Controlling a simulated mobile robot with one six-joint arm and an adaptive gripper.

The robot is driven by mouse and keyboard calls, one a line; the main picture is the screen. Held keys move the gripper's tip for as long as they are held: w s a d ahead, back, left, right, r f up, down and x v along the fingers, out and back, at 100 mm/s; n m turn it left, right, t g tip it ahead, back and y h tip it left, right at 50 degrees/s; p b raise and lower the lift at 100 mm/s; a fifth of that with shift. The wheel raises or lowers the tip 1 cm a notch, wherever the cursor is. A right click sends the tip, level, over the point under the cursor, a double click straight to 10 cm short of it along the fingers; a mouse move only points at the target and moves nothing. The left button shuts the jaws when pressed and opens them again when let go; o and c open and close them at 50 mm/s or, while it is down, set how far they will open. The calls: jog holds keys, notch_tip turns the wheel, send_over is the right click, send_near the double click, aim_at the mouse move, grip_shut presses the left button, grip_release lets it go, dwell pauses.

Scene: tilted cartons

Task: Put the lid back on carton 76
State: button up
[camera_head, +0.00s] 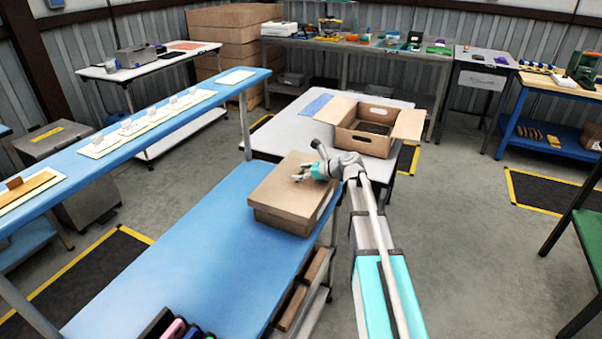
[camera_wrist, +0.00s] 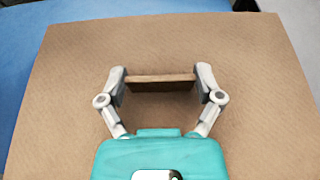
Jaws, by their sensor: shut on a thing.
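A brown cardboard carton (camera_head: 280,218) stands on the blue table with its lid (camera_head: 281,178) on top. The lid appears to sit slightly askew over the carton; no number shows. In the wrist view the lid (camera_wrist: 230,60) fills most of the picture, with a brown bar-like handle (camera_wrist: 160,83) across its middle. My gripper (camera_head: 302,177) is over the lid, and in the wrist view its fingers (camera_wrist: 160,85) are shut on the two ends of the handle. The carton's far side is hidden.
The blue table (camera_head: 180,270) is clear left of the carton, with dark and pink items (camera_head: 172,328) at its front edge. An open carton (camera_head: 372,126) with flaps spread stands on a grey table behind. A long blue shelf (camera_head: 150,120) holds flat boards at the left.

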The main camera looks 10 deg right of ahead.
jog(key=o, duration=1)
jog(key=shift+r, duration=0.1)
